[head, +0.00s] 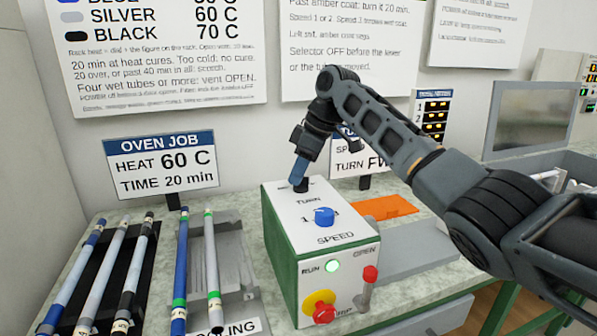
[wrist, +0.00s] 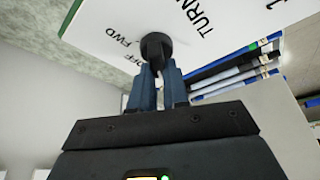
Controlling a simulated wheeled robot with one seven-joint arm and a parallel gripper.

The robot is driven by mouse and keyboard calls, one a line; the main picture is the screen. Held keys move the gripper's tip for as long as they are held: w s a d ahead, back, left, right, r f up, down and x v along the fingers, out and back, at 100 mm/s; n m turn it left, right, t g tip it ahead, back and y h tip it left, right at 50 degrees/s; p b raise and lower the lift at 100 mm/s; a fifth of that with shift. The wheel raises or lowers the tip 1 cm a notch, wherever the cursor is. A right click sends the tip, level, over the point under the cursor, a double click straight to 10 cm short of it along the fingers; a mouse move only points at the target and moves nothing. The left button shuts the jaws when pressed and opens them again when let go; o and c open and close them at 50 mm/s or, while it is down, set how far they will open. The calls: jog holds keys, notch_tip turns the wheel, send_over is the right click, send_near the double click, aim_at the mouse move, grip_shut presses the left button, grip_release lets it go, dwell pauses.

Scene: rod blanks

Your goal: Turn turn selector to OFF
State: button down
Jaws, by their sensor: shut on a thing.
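The turn selector (head: 300,187) is a small black knob at the back of the white top of a green-sided control box (head: 283,260), above the word TURN. My gripper (head: 301,170) comes down on it from above, its blue fingers shut on the knob. In the wrist view, my gripper (wrist: 157,75) meets the round black selector (wrist: 156,46). The labels OFF and FWD show beside it at left, and TURN at right. The fingers hide part of the knob, and I cannot tell which label it points to.
Striped rods lie in a black rack (head: 75,290) at left. An oven job sign (head: 160,165) stands behind.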

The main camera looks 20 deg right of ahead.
jog(key=shift+r+m+p, duration=0.15)
jog(key=shift+m+p, duration=0.15)
jog(key=shift+p, duration=0.2)
jog(key=shift+m+t+p, duration=0.3)
jog(key=shift+m+p, duration=0.2)
jog(key=shift+p, duration=0.2)
jog(key=m+t+h+p, duration=0.1)
jog(key=m+p, duration=0.3)
jog(key=p, duration=0.1)
jog(key=shift+w+r, duration=0.1)
jog(key=shift+r, duration=0.05)
jog(key=m+h+p, duration=0.1)
jog(key=m+p, duration=0.2)
jog(key=shift+d+m+h, duration=0.1)
jog(key=shift+m+h, duration=0.2)
jog(key=shift+h, duration=0.1)
jog(key=shift+d+f+m+t+h+p, duration=0.15)
jog(key=shift+m+t+h+p, duration=0.3)
jog(key=shift+m+p, duration=0.65)
jog(key=shift+w+f+m, duration=0.1)
jog(key=shift+m, duration=0.2)
jog(key=c, duration=1.1)
grip_release()
